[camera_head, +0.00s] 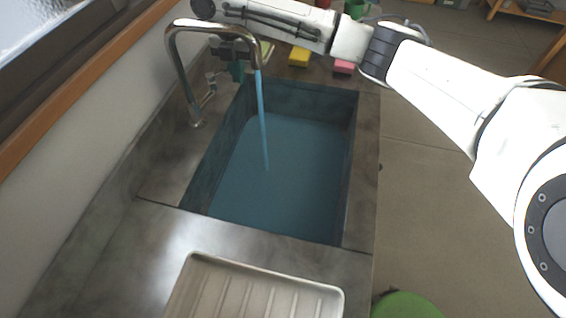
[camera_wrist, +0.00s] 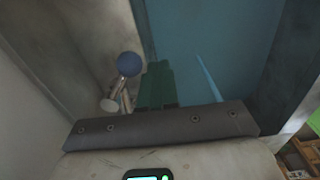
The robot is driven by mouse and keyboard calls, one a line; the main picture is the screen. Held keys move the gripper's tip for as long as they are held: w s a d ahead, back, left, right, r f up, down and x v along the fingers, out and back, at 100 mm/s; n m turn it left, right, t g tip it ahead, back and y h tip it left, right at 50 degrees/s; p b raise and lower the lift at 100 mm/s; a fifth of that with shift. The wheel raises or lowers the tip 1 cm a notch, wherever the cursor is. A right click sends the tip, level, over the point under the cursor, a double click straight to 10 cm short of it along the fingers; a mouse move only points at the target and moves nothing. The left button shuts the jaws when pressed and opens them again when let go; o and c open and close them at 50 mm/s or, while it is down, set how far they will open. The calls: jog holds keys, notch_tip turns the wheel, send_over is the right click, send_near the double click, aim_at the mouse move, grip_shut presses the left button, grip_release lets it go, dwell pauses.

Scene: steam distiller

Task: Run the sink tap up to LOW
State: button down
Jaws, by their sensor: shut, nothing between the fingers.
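The chrome sink tap (camera_head: 180,72) arches over the basin, and a thin blue stream of water (camera_head: 262,120) runs from its spout. The stream also shows in the wrist view (camera_wrist: 207,76). The tap's side lever (camera_head: 211,80) is partly behind the neck; in the wrist view its blue ball knob (camera_wrist: 129,64) is plain. My gripper (camera_head: 237,70) hangs beyond the tap's arch, its dark green fingers (camera_wrist: 157,86) shut and empty. In the wrist view the fingers are just right of the knob; I cannot tell whether they touch it.
The sink basin (camera_head: 350,150) holds blue water. A ribbed drainer tray (camera_head: 265,290) lies on the near counter. A yellow sponge (camera_head: 299,56), a pink sponge (camera_head: 344,67) and a green mug (camera_head: 356,8) are at the far end. A wall with a wooden sill borders the left.

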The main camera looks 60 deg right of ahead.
jog(key=shift+w+d+b, duration=0.15)
jog(key=shift+w+b, duration=0.05)
jog(key=shift+w, duration=0.75)
jog(key=shift+w+d+b, duration=0.15)
jog(key=shift+w+b, duration=0.05)
jog(key=shift+w, duration=0.85)
jog(key=shift+w+a, duration=0.1)
jog(key=shift+w, duration=0.15)
jog(key=shift+s+d+r+p, duration=0.1)
jog(key=shift+s+d+p, duration=0.1)
jog(key=shift+s+p, duration=0.6)
notch_tip(320, 180, up, 7)
jog(key=p, duration=0.6)
